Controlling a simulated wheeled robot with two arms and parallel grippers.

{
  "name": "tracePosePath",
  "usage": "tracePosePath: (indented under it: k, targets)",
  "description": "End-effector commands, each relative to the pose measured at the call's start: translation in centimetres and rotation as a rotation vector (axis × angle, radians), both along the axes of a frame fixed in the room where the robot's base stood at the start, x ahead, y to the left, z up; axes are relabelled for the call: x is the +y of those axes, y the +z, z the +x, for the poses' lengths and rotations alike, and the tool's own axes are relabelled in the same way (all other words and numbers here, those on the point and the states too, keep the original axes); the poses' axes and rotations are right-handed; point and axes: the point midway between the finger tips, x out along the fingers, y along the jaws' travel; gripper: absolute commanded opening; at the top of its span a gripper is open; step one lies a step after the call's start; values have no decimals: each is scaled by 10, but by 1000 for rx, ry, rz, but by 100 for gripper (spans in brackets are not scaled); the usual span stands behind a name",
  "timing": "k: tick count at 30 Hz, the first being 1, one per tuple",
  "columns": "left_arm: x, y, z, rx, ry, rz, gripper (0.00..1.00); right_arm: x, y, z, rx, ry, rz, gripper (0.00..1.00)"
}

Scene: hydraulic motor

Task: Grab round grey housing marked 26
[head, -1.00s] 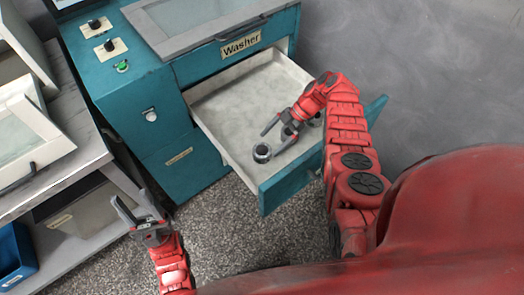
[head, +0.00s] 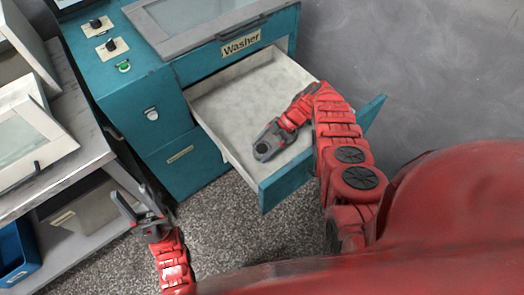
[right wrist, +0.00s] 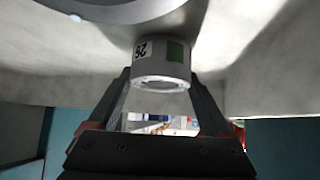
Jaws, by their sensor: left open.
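The round grey housing marked 26 (right wrist: 160,62) is between the two fingers of my right gripper (right wrist: 160,78) in the right wrist view, with a green patch beside its label. In the head view the right gripper (head: 265,145) is low over the front of the open drawer and covers most of the housing. I cannot tell whether its fingers press on the housing or only flank it. My left gripper (head: 140,205) is open and empty, left of the drawer above the floor.
The open drawer (head: 228,115) of the teal Washer cabinet (head: 170,110) has raised walls around the right gripper. A larger round grey edge (right wrist: 120,10) shows at the top of the right wrist view. A grey shelf (head: 70,160) with bins stands at the left.

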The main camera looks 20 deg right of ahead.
Motion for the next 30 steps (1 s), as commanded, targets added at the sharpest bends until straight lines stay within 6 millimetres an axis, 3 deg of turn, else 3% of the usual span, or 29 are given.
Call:
tracePosePath:
  k: [1, 9, 20, 30]
  targets:
    - [0, 0, 0, 0, 0, 0, 50, 0, 0, 0, 0, 0, 0, 46]
    - [0, 0, 0, 0, 0, 0, 50, 0, 0, 0, -1, -1, 0, 0]
    - [0, 8, 0, 0, 0, 0, 50, 0, 8, 0, -1, 0, 0, 0]
    - [0, 51, 0, 0, 0, 0, 50, 0, 57, 0, -4, 1, -3, 0]
